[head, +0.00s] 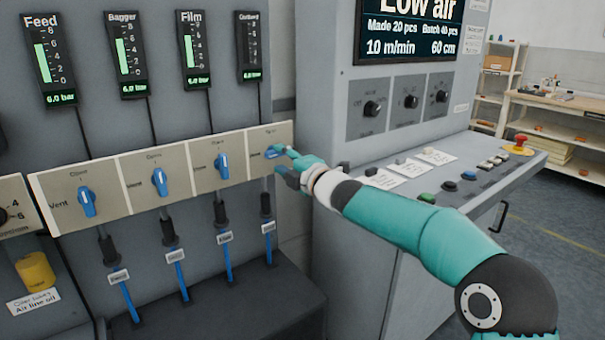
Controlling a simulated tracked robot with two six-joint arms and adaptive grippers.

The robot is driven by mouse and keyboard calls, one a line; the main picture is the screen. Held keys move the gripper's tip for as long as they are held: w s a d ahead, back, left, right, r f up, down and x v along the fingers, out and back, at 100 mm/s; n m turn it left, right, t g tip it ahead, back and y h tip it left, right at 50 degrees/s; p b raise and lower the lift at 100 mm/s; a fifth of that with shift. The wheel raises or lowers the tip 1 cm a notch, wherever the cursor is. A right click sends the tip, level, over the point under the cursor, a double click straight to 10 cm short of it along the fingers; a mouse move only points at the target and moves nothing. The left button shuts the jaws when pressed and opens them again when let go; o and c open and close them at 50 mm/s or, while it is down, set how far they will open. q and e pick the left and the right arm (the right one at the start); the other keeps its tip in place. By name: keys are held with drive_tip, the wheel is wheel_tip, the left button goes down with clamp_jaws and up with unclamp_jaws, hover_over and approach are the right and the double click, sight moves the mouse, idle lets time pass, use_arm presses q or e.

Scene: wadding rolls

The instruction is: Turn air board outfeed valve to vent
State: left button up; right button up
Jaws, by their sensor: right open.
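The air board (108,187) is a pale strip with a row of blue valve handles. The first three handles stand near upright. The outfeed valve (273,153), at the right end, shows a blue handle that looks turned sideways, partly hidden by my right gripper. My right gripper (283,162) is open, close to this handle at its right side; I cannot tell whether it touches. The gauge above it (250,45) shows no clear bright green bar, unlike the other gauges, and its small display seems to read 6.0 bar. My left gripper is not in view.
A grey cabinet with a "Low air" screen (408,35), black knobs (372,108) and a sloping button desk (455,176) stands right of the board. Blue hoses (225,258) hang below the valves. A yellow cup (35,271) sits lower left. Open floor lies far right.

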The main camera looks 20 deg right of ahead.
drive_tip(key=v, duration=0.9)
drive_tip(key=shift+s+d+f, duration=0.1)
drive_tip(key=shift+f, duration=0.1)
